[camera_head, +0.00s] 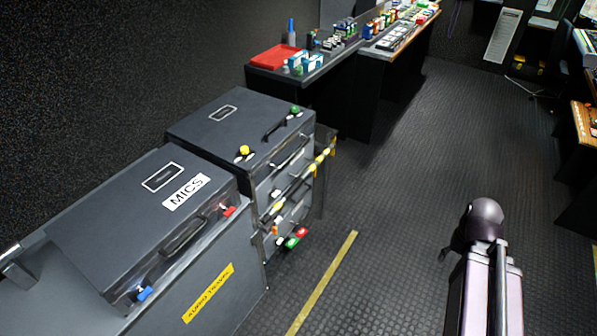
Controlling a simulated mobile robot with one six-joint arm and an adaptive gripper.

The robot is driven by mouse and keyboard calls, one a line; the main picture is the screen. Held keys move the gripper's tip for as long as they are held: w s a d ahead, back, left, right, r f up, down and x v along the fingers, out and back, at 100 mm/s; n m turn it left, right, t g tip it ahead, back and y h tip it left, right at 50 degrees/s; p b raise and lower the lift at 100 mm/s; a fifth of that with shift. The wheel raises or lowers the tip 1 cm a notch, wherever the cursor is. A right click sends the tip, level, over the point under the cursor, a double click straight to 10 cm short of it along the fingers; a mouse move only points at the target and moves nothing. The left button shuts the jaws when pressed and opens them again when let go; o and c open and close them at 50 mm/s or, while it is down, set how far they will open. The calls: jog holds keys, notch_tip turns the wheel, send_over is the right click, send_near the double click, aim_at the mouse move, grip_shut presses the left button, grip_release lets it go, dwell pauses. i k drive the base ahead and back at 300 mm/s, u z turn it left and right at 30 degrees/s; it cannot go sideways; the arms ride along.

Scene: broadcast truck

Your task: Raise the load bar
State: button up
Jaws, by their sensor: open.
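A bar with yellow marks (310,172) runs slantwise across the front of the dark drawer case (232,128), at about mid-height. It looks like the load bar, but it is small and partly lost among the latches and handles. Its yellow-marked far end (332,146) sits by the case's right corner. I cannot tell how its ends are held. My arm stands at the lower right, apart from the case, with floor between them. I cannot make out my gripper or its fingers.
A case labelled MICS (130,215) stands beside the drawer case at the left. Red and green tags (297,237) hang low at the front. A yellow floor line (325,280) runs past. A bench with a red tray (276,57) stands behind. The middle floor is clear.

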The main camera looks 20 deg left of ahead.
aim_at(297, 183)
jog(key=u, duration=0.35)
jog(key=i, duration=0.65)
jog(key=u, duration=0.8)
jog(key=i, duration=0.4)
jog(key=u, duration=0.7)
jog(key=k, duration=0.8)
jog(key=z, duration=0.2)
